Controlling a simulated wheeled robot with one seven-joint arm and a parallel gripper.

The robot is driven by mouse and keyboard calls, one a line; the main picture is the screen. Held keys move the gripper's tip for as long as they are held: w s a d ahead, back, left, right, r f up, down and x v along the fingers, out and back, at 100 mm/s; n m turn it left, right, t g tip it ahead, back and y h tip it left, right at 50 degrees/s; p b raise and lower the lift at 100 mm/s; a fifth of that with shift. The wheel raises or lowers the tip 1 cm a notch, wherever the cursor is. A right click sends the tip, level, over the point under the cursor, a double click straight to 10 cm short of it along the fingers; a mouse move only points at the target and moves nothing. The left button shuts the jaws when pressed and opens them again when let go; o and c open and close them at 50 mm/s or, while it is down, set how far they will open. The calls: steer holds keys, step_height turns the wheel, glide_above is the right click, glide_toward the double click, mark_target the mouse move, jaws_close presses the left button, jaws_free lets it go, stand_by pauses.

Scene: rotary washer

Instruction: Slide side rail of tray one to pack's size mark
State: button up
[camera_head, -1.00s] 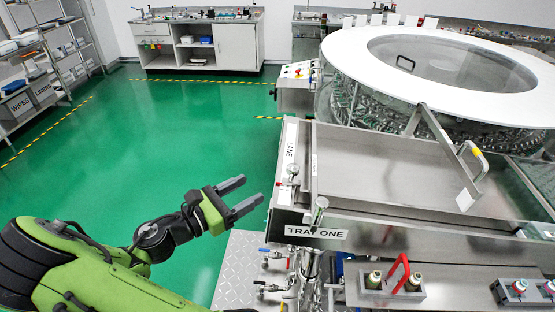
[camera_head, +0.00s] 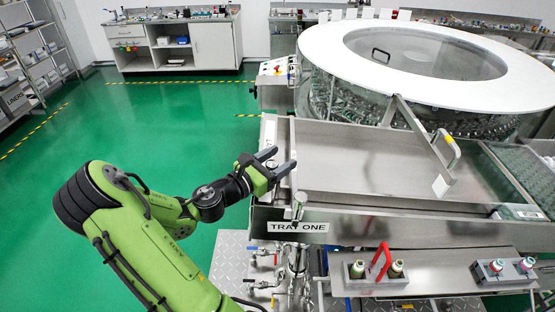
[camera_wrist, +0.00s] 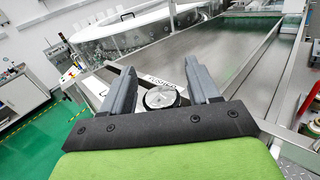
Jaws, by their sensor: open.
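Tray one, labelled "TRAY ONE" (camera_head: 297,227), is a flat steel tray (camera_head: 370,165) in front of the rotary washer. A small upright metal knob (camera_head: 299,200) stands at its front left corner. I cannot tell for sure which strip is the side rail, and I cannot make out a size mark. My gripper (camera_head: 277,161) is open and empty at the tray's left end. Contact with the knob cannot be told.
A metal bar with a yellow handle (camera_head: 453,150) rises at the tray's right. The washer's white ring (camera_head: 330,60) stands behind. Bottles in holders (camera_head: 377,270) sit on a front shelf, with valves (camera_head: 262,262) below left. The green floor (camera_head: 140,120) at left is clear.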

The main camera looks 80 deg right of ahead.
jaws_close()
steer(key=shift+p, duration=0.45)
steer(key=shift+s+a, duration=0.1)
steer(key=shift+a, duration=0.1)
steer(key=shift+a, duration=0.1)
jaws_free()
